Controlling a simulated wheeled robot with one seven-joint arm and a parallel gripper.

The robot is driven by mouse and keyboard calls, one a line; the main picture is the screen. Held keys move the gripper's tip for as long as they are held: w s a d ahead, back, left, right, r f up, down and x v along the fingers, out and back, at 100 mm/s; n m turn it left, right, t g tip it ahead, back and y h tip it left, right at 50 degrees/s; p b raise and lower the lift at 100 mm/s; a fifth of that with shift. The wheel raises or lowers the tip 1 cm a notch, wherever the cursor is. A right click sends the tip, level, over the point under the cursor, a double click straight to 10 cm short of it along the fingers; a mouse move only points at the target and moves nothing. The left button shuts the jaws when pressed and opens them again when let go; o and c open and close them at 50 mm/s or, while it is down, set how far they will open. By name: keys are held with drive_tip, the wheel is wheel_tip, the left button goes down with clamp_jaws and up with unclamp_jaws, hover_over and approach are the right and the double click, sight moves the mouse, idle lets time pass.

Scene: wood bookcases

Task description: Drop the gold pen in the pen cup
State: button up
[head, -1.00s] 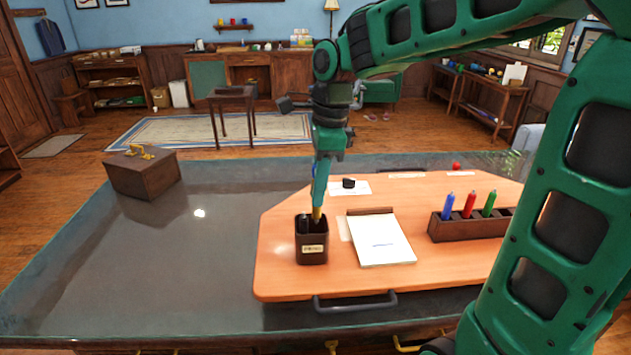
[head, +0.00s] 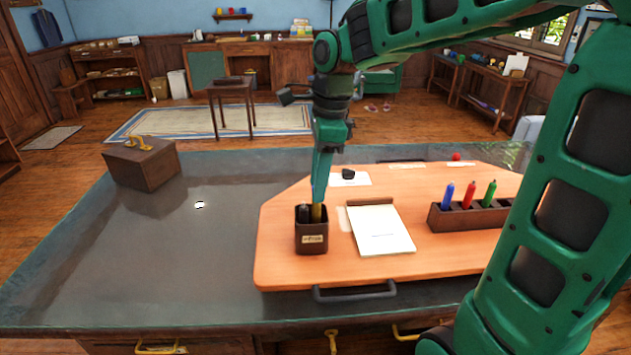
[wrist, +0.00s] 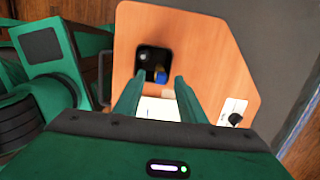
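The dark pen cup (head: 312,244) stands upright near the left end of the orange board, with a pale label on its front. The gold pen (head: 317,213) stands inside the cup at its right side, its upper part showing above the rim. A dark pen (head: 304,212) stands to its left. My gripper (head: 319,198) points down just above the cup. In the wrist view, my gripper (wrist: 157,82) has its fingers apart with nothing clearly between them. The cup opening (wrist: 146,58) and the gold pen (wrist: 158,70) show beyond the fingertips.
On the orange board (head: 280,265), a notepad (head: 381,230) lies right of the cup. A dark rack (head: 437,217) with blue, red and green pens stands farther right. A wooden box (head: 142,167) sits at the desk's left.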

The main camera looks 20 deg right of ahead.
wheel_tip(320, 180, up, 10)
drive_tip(key=d, duration=0.1)
drive_tip(key=shift+d+r, duration=0.15)
drive_tip(key=shift+s, duration=0.15)
idle(0.6)
drive_tip(key=s+d+f+n, duration=0.7)
drive_tip(key=s+d+f, duration=0.1)
drive_tip(key=s, duration=0.3)
drive_tip(key=s+d+f+n+h, duration=0.1)
drive_tip(key=s+d+f+n, duration=0.6)
drive_tip(key=s, duration=0.5)
wheel_tip(320, 180, down, 2)
drive_tip(key=shift+d+n+g, duration=0.3)
drive_tip(key=shift+d+n, duration=0.1)
drive_tip(key=shift+n, duration=0.1)
drive_tip(key=shift+w+f, duration=0.3)
drive_tip(key=shift+w, duration=0.4)
